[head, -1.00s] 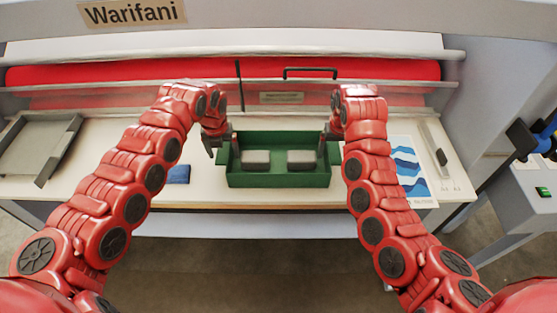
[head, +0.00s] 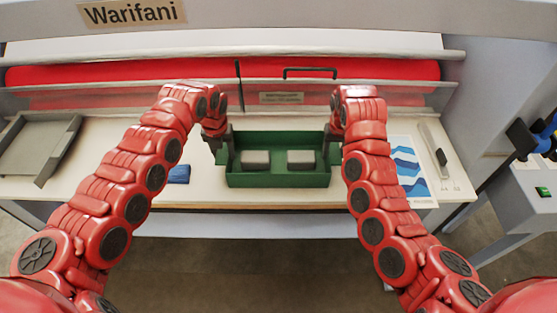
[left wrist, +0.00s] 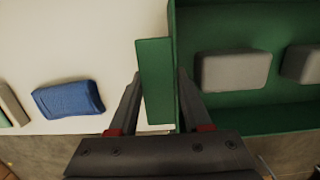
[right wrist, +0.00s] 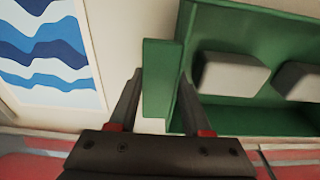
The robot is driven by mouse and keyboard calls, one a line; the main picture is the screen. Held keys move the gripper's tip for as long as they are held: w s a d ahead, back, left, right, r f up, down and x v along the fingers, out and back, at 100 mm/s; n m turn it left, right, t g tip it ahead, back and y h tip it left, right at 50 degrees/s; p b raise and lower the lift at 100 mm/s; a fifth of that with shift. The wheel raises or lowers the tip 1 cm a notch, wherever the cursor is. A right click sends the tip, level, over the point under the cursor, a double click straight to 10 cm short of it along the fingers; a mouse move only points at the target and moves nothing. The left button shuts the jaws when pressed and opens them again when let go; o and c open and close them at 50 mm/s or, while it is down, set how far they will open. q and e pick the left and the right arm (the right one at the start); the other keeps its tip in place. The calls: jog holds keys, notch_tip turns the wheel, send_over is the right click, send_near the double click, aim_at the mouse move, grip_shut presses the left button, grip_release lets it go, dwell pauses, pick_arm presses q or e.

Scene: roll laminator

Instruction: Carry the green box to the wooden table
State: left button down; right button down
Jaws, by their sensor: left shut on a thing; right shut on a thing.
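The green box (head: 278,181) is an open tray with a side handle at each end, sitting level on the white laminator bed near its front edge. Two grey blocks (head: 255,158) (head: 301,158) lie inside it. My left gripper (head: 221,147) is shut on the box's left handle, which shows between the fingers in the left wrist view (left wrist: 155,80). My right gripper (head: 332,145) is shut on the right handle, seen in the right wrist view (right wrist: 161,78). The wooden table is not in view.
A blue block (head: 179,174) lies left of the box, and a grey tray (head: 40,148) further left. A blue-and-white wave print (head: 408,170) and a trimmer strip (head: 437,150) lie to the right. The red roller (head: 120,74) and clear guard stand behind.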

pick_arm(q)
jog(key=shift+w+r, duration=0.1)
jog(key=shift+r, duration=0.1)
pick_arm(e)
jog(key=shift+r, duration=0.15)
